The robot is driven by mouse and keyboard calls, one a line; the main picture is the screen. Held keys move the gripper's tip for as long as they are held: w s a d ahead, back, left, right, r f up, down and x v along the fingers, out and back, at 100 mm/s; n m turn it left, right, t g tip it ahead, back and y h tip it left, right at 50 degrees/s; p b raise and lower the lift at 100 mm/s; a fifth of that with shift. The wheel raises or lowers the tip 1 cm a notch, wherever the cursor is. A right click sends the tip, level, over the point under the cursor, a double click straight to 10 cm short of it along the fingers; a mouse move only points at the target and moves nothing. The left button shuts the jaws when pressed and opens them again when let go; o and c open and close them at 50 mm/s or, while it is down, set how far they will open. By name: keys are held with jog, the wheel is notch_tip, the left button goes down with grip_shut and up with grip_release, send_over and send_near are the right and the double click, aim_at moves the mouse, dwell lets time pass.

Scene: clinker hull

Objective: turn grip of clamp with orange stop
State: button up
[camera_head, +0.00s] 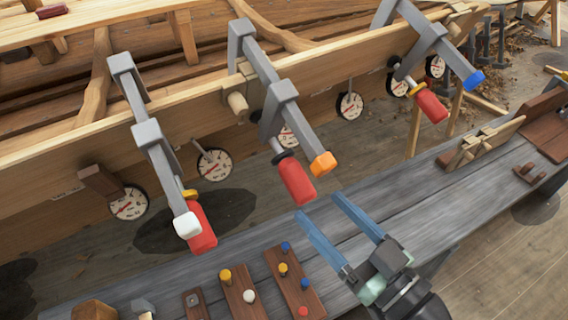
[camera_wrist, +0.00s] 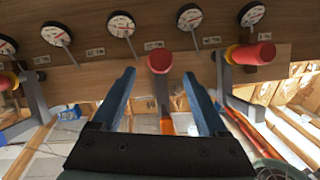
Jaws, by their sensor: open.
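The clamp with the orange stop hangs on the hull plank at the middle of the head view. Its grey bar (camera_head: 267,73) ends in the orange stop (camera_head: 323,163), and its red grip (camera_head: 297,180) hangs beside the stop, tilted. My gripper (camera_head: 318,206) has two blue fingers, open and empty, below and right of the grip. In the wrist view the red grip (camera_wrist: 160,61) shows end-on at the gap between my fingertips (camera_wrist: 159,74). An orange part, likely the stop (camera_wrist: 167,124), shows lower between the fingers.
A white-stop clamp (camera_head: 187,225) stands left and a blue-stop clamp (camera_head: 473,79) right, both with red grips. Several dials (camera_head: 215,164) line the plank. A grey bench (camera_head: 430,215) below carries peg boards (camera_head: 293,285) and wooden parts.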

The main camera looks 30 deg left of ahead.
aim_at(288, 173)
jog(key=x, duration=1)
jog(key=shift+r, duration=0.1)
grip_shut()
